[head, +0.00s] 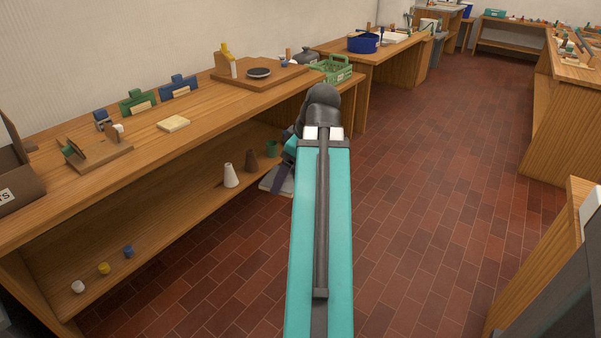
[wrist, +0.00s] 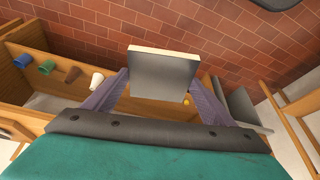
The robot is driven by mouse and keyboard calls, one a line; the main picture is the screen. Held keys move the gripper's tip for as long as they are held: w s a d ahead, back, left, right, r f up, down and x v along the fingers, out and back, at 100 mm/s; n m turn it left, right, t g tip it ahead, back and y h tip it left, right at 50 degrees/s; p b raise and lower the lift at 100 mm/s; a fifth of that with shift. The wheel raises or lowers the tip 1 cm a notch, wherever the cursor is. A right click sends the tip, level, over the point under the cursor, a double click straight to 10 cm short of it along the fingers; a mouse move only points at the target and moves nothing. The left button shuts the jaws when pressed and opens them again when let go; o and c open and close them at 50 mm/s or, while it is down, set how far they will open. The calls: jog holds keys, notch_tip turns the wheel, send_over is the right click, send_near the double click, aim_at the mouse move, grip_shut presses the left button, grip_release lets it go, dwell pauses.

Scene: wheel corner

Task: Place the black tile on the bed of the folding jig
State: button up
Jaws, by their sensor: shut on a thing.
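My gripper (wrist: 160,88) is shut on a flat square tile (wrist: 163,72), with a purple finger at each side. The tile's face looks dark grey with a pale edge; I cannot tell for sure that it is the black one. In the head view my arm hides most of my gripper (head: 283,178), which hangs in front of the bench, below its top. A wooden fixture (head: 98,157) with a base board and upright pieces stands on the bench at left; it looks like the folding jig. Its bed shows only in part. It is well left of my gripper.
A cream tile (head: 173,123) lies right of the fixture. Green (head: 138,103) and blue (head: 179,87) stands line the wall. A board with a dark disc (head: 259,73) and a green crate (head: 334,69) are farther right. Cones and small cups occupy the lower shelf (head: 180,210).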

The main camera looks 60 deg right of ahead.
jog(key=w+a+f+m, duration=0.1)
jog(key=w+a+f, duration=0.1)
jog(key=w+a, duration=1.5)
jog(key=w+a+f+m, duration=0.1)
jog(key=w+a+f, duration=0.1)
jog(key=w+a, duration=1.6)
jog(key=shift+w+a+f+h, duration=0.15)
jog(key=shift+a+f+h, duration=0.25)
jog(key=shift+a, duration=2)
